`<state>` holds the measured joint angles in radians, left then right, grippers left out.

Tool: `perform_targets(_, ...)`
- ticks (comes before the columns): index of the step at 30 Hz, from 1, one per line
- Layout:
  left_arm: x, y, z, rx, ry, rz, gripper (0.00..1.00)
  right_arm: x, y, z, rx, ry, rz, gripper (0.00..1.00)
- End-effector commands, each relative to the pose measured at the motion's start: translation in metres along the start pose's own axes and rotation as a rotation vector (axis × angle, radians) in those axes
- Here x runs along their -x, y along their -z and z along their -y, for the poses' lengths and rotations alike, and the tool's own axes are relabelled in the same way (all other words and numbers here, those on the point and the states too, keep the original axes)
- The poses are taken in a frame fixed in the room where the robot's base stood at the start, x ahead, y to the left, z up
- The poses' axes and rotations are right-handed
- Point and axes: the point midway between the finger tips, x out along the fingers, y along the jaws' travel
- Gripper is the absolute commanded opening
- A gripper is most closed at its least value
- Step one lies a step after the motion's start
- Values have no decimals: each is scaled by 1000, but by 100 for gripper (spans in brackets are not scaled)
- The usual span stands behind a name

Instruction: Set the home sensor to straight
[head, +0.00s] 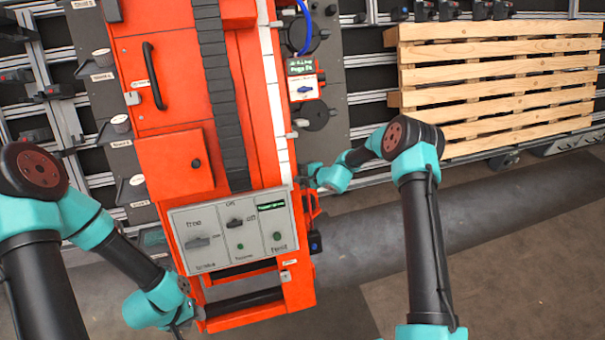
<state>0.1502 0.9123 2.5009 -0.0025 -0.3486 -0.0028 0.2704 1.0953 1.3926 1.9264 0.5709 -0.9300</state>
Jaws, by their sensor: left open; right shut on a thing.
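The orange machine (262,160) stands in the middle of the head view. No part is clearly readable as the home sensor. My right gripper (308,180) is at the machine's right edge, just above the control panel's right corner. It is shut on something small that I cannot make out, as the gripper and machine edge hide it. My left gripper (192,308) is open beside the machine's lower left corner. Its fingers are small and partly hidden by its wrist.
A grey control panel (222,262) with switches and green lights faces me. A white box with a blue knob (304,90) sits under a small display at the right. A black handle (152,76) is on the upper left door. A wooden pallet (495,80) lies back right.

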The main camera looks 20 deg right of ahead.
Motion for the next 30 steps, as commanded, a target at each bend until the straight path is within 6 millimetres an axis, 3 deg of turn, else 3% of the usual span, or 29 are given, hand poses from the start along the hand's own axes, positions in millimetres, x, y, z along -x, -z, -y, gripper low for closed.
perform_targets(11, 0, 0, 0, 0, 0, 0, 40, 0, 1, 0, 0, -2, -19, 40)
perform_targets(12, 0, 0, 0, 0, 0, 0, 40, 0, 1, 0, 0, -2, -19, 65)
perform_targets(20, 0, 0, 0, 0, 0, 0, 40, 0, 1, 0, 0, -2, -18, 89)
perform_targets(30, 0, 0, 0, 0, 0, 0, 40, 4, 1, 0, 0, -2, -18, 89)
